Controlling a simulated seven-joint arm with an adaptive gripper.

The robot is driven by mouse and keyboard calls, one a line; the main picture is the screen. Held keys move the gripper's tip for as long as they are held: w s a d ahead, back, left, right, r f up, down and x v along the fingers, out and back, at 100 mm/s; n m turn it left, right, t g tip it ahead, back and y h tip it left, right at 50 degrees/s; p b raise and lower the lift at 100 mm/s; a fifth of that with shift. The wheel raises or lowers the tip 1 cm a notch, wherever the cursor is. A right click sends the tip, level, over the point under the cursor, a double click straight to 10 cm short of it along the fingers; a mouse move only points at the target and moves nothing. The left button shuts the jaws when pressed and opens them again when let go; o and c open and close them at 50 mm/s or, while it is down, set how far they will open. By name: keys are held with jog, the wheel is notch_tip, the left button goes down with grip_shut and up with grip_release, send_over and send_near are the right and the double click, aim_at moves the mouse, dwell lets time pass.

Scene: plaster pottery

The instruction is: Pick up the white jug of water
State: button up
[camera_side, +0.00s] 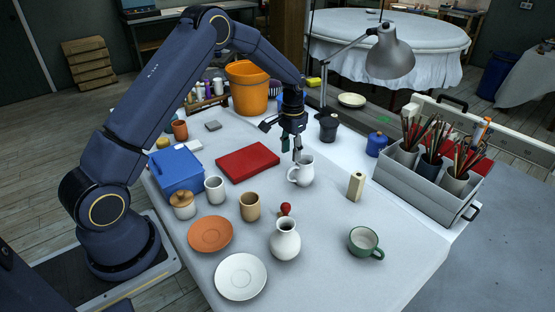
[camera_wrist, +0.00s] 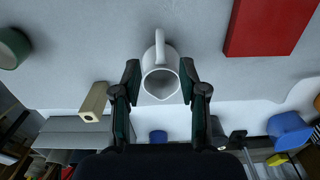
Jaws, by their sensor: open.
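The white jug (camera_side: 303,172) stands upright on the table in the side view, its handle toward the left. In the wrist view the jug (camera_wrist: 161,72) lies between my fingers, with its open mouth facing the camera and its handle pointing up in the picture. My gripper (camera_side: 297,151) points down just above and at the jug's rim. In the wrist view my gripper (camera_wrist: 160,82) is open, with a finger on each side of the jug and small gaps visible. I cannot see any water inside the jug.
A red slab (camera_side: 247,161) lies left of the jug, and a beige block (camera_side: 355,186) stands to the right. A white vase (camera_side: 285,240), tan cup (camera_side: 250,206) and green cup (camera_side: 365,244) stand nearer the front. A grey brush crate (camera_side: 425,185) is at the right edge.

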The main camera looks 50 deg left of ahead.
aim_at(290, 171)
notch_tip(290, 171, down, 11)
jog(key=shift+r, duration=0.1)
grip_shut()
dwell(0.6)
dwell(0.3)
